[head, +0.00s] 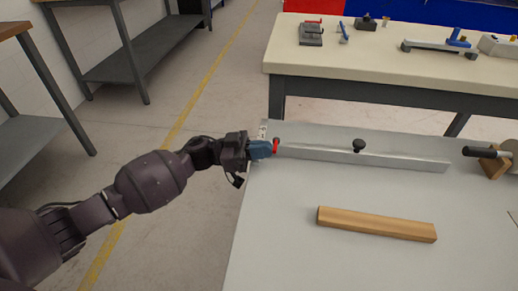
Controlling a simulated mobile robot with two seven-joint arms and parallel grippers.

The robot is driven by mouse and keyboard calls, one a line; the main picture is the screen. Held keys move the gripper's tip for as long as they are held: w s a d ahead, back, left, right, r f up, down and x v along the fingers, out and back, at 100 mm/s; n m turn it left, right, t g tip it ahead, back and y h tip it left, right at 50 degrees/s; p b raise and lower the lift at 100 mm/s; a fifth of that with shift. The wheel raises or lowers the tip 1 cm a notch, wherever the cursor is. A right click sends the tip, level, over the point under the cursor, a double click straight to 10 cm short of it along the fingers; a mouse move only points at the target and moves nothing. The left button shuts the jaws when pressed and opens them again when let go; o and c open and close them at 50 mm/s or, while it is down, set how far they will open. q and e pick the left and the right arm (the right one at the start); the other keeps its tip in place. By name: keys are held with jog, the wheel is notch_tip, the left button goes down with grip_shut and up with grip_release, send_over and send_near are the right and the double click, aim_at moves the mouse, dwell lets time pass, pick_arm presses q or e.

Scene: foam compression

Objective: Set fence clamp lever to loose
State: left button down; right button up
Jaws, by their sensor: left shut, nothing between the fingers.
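The metal fence (365,156) lies across the far part of the grey table (290,250). A red lever (275,147) stands at the fence's left end, and a dark knob (358,146) sits on the fence further right. My left gripper (265,149) is shut at the left end of the fence, with its blue fingertips right beside the red lever. I cannot tell whether they touch it. Nothing shows between the fingers. The fingers partly hide the lever's base. My right gripper is not in view.
A wooden strip (376,224) lies on the grey table in front of the fence. A black-handled tool (485,153) is at the right edge. Behind stands a cream workbench (385,70) with several tools. Floor is open left of the table.

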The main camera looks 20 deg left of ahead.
pick_arm(q)
jog(key=shift+d+r+n+t+p, duration=0.15)
jog(key=shift+r+n+t+p, duration=0.2)
jog(key=shift+t+p, duration=0.2)
jog(key=shift+d+r+t+y+p, duration=0.1)
jog(key=shift+r+t+y+p, duration=0.2)
jog(key=shift+t+p, duration=0.15)
jog(key=shift+d+n+t+p, duration=0.15)
jog(key=shift+n+t+p, duration=0.35)
jog(key=shift+n, duration=0.05)
jog(key=shift+s+d+n+t+y+p, duration=0.1)
jog(key=shift+d+n+t+y+p, duration=0.25)
jog(key=shift+n+t+y+p, duration=0.6)
jog(key=shift+d+f+n+t+y, duration=0.2)
jog(key=shift+f+n+t+y, duration=0.1)
jog(key=shift+t+y, duration=0.45)
jog(key=shift+f+t, duration=0.3)
jog(key=shift+f, duration=0.1)
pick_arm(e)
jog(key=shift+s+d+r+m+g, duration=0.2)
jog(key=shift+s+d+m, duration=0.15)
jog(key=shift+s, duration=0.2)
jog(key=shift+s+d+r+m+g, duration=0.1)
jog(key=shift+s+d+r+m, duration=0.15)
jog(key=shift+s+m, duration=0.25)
pick_arm(q)
jog(key=shift+s, duration=0.1)
